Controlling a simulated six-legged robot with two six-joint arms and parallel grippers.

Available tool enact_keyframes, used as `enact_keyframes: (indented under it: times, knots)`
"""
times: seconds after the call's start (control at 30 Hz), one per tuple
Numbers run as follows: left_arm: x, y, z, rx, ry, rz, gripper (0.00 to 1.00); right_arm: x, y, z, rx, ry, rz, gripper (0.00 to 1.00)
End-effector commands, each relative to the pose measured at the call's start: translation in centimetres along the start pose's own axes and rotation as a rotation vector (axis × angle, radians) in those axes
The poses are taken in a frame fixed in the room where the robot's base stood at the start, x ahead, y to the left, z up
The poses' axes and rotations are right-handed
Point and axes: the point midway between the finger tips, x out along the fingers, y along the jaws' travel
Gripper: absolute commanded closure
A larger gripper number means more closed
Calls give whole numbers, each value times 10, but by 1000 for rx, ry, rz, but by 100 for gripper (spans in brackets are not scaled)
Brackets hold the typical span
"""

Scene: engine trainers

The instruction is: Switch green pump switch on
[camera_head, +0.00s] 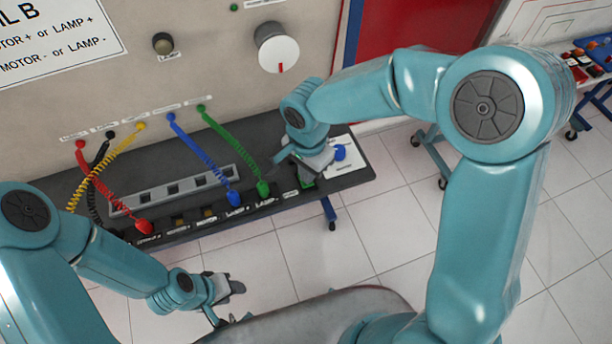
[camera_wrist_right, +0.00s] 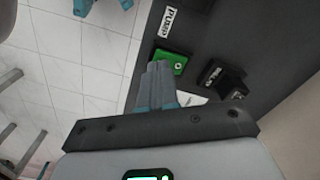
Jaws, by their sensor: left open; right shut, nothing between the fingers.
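The green pump switch (camera_wrist_right: 176,61) shows in the right wrist view, set in the dark panel beside a white PUMP label (camera_wrist_right: 170,22). A bit of its green also shows in the head view (camera_head: 306,184), partly hidden by my right gripper. My right gripper (camera_head: 281,157) is over the panel's right part, shut and empty. In the right wrist view its closed fingertips (camera_wrist_right: 160,66) are at the near edge of the switch; I cannot tell whether they touch it. My left gripper (camera_head: 228,303) is open and empty, in front of the panel, away from the switch.
Red (camera_head: 144,226), blue (camera_head: 234,198) and green (camera_head: 263,188) plugs with coiled cables stand on the dark panel (camera_head: 345,184) left of my right gripper. A black switch (camera_wrist_right: 215,75) is beside the green one. A blue knob (camera_head: 340,152) is at the right.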

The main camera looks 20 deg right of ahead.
Motion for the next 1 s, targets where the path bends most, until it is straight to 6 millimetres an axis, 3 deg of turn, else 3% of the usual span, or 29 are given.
enact_keyframes:
  times: [1.0]
  knots:
    - [10, -4, 0, 0, 0, 0, 57, 10, 0, 0, 0, 0, 0, 100]
